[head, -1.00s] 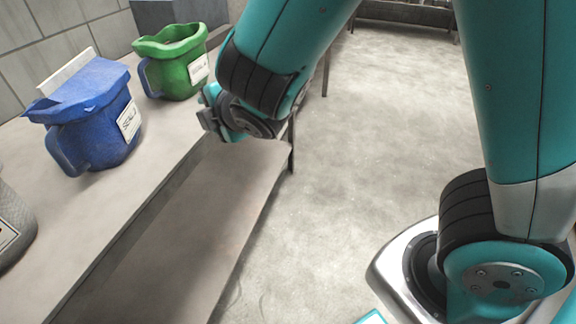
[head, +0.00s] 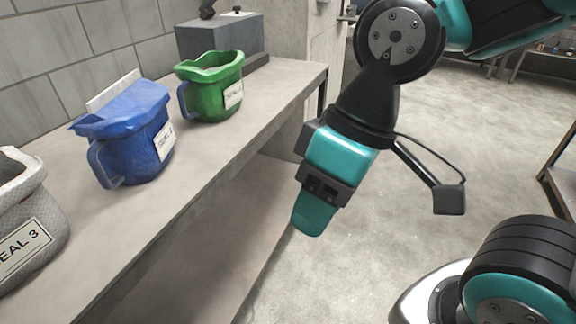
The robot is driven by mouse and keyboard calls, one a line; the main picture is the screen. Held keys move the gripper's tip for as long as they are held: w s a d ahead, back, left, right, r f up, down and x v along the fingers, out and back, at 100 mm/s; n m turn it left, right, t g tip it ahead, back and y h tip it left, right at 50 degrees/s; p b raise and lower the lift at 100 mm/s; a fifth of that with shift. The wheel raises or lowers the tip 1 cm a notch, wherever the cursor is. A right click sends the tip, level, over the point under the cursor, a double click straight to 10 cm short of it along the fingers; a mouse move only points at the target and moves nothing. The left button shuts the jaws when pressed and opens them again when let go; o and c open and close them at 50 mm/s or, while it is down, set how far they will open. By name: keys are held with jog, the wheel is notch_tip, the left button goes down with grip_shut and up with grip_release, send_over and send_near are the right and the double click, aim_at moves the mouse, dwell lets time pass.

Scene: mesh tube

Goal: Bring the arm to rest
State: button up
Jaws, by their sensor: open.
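My gripper (head: 318,205) hangs from my teal and black arm in the middle of the head view, pointing down and slightly left. It is beside the bench's front edge, over the floor, and apart from the containers. Nothing shows in it. Its fingers are seen from the side and overlap, so the gap between them is hidden.
A grey bench (head: 228,133) runs along the left wall. On it stand a green container (head: 210,88), a blue container (head: 138,135), a grey container (head: 28,220) labelled with a 3, and a grey block (head: 225,38). Open floor (head: 400,240) lies right of the bench.

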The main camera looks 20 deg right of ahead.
notch_tip(320, 180, up, 16)
jog(key=p, duration=1.5)
jog(key=shift+f, duration=0.1)
